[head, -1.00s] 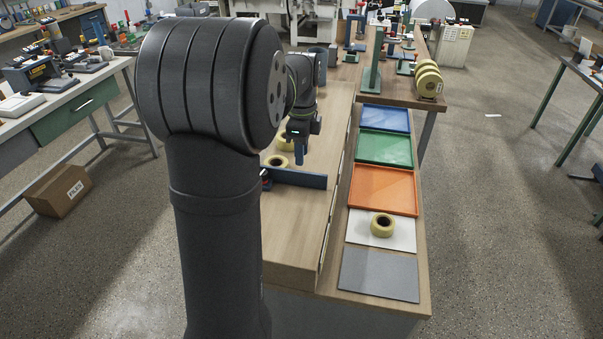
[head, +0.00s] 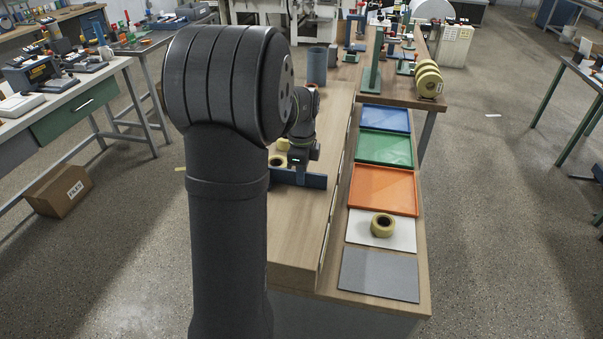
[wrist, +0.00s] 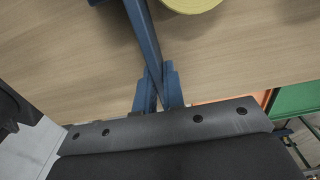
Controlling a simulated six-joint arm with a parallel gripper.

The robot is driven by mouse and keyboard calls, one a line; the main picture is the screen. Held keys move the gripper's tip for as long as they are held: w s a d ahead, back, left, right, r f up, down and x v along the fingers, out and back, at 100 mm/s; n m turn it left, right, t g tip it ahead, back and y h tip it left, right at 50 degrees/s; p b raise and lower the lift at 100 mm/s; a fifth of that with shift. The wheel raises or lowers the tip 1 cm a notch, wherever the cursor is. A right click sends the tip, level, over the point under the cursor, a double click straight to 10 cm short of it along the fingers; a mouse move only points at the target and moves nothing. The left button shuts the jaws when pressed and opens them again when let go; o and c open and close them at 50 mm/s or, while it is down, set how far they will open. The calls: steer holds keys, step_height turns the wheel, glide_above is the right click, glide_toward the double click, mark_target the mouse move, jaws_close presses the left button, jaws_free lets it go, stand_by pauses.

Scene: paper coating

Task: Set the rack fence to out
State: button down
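The rack fence (head: 315,181) is a dark blue bar lying across the wooden bench, its right end near the bench's raised edge. In the wrist view the fence (wrist: 141,28) runs down from the top and passes between the fingers. My gripper (head: 302,172) is down at the fence in the head view, pointing downward. In the wrist view my gripper (wrist: 159,92) has one blue finger on each side of the bar, close against it with little gap. The fence's left part is hidden behind my arm in the head view.
A yellow tape roll (head: 277,160) lies just behind the fence. Another roll (head: 382,225) sits on a white sheet (head: 405,241). Orange (head: 382,190), green (head: 384,149) and blue (head: 386,119) trays line the right. The bench in front of the fence is clear.

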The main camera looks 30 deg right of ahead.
steer(key=shift+a, duration=0.1)
steer(key=s+a, duration=1.3)
steer(key=shift+s, duration=0.1)
steer(key=c, duration=1.5)
jaws_free()
step_height(320, 180, up, 18)
steer(key=shift+f, duration=0.25)
steer(key=shift+f, duration=0.1)
step_height(320, 180, down, 17)
steer(key=shift+f, duration=0.2)
